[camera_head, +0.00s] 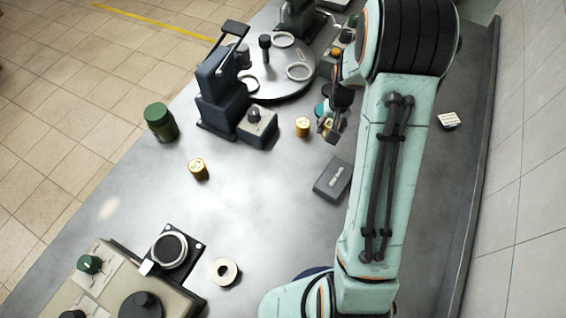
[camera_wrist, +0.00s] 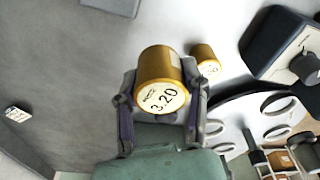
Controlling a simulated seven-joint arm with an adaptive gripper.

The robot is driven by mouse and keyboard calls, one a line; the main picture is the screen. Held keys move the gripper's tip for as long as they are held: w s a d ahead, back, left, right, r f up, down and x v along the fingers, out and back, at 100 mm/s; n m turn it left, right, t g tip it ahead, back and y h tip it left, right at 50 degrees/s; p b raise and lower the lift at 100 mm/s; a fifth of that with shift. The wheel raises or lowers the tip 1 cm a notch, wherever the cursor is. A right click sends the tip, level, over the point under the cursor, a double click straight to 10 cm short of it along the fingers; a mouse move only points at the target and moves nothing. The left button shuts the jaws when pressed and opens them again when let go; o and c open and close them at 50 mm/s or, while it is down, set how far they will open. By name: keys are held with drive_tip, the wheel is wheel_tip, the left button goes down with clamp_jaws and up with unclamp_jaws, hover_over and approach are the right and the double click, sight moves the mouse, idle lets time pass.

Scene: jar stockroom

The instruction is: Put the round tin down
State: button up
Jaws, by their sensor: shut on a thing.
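In the head view my gripper (camera_head: 330,122) is right of the middle, over the grey table (camera_head: 270,215), and mostly hides the held tin.
A similar gold tin (camera_head: 302,127) stands just left of my gripper, and another (camera_head: 198,169) farther left. A dark grey box (camera_head: 333,180) lies below my gripper in the picture. A lever press (camera_head: 222,88), a green jar (camera_head: 160,121) and a round turntable (camera_head: 285,85) stand beyond. The middle table is bare.

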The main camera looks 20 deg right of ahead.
sight(282, 164)
drive_tip(key=a+f+n, duration=0.1)
drive_tip(key=a+n, duration=0.2)
drive_tip(key=a, duration=0.8)
drive_tip(key=f, duration=0.5)
drive_tip(key=a+f, duration=0.1)
drive_tip(key=f, duration=0.2)
drive_tip(key=shift+f, duration=0.1)
drive_tip(key=o, duration=1.2)
drive_tip(key=shift+c, duration=0.2)
wheel_tip(282, 164, up, 12)
drive_tip(key=s, duration=0.2)
drive_tip(key=s+a+r, duration=0.1)
drive_tip(key=s+r, duration=0.3)
drive_tip(key=s, duration=0.3)
drive_tip(key=s+a+r+n+g, duration=0.1)
drive_tip(key=s+r, duration=0.3)
drive_tip(key=s, duration=0.3)
drive_tip(key=s+a+r+g+y, duration=0.1)
drive_tip(key=s+a+r, duration=0.1)
drive_tip(key=s+r, duration=0.2)
drive_tip(key=s, duration=0.3)
drive_tip(key=shift+n, duration=0.3)
